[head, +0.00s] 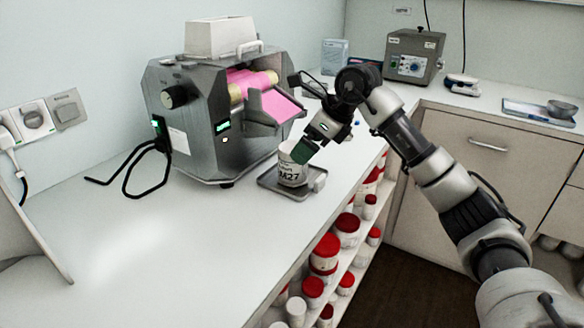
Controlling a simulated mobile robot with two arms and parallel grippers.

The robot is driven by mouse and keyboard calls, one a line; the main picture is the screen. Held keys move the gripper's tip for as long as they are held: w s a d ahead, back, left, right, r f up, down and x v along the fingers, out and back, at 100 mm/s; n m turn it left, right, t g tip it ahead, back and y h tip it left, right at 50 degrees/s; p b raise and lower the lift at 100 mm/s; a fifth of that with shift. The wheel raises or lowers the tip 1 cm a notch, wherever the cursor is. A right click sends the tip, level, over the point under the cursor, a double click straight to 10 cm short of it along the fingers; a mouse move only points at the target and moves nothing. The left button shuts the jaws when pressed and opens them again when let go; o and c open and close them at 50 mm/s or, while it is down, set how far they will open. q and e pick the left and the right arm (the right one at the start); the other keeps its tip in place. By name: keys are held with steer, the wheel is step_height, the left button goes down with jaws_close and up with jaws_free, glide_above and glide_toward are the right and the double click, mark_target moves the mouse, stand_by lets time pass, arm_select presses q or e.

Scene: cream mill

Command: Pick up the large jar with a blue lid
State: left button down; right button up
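A white jar (291,171) with dark lettering stands upright on the small grey tray (270,186) in front of the mill. I see no lid on it; its top is partly hidden by my gripper. My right gripper (301,152), with a green finger pad, points down at the jar's rim from the upper right. I cannot tell whether it touches the jar or how far its fingers are apart. No large jar with a blue lid can be made out. My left gripper is not in view.
The steel mill (195,125) with pink rollers stands behind the tray. Shelves below the counter hold several white jars with red lids (326,246). A grey device (413,55) and a scale (462,84) stand on the back counter. The left counter (170,240) is clear.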

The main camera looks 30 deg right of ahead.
mark_target(293, 163)
steer(key=x, duration=0.5)
steer(key=shift+w+d+f, duration=0.1)
steer(key=shift+w, duration=0.25)
steer(key=c, duration=0.9)
steer(key=shift+r, duration=0.25)
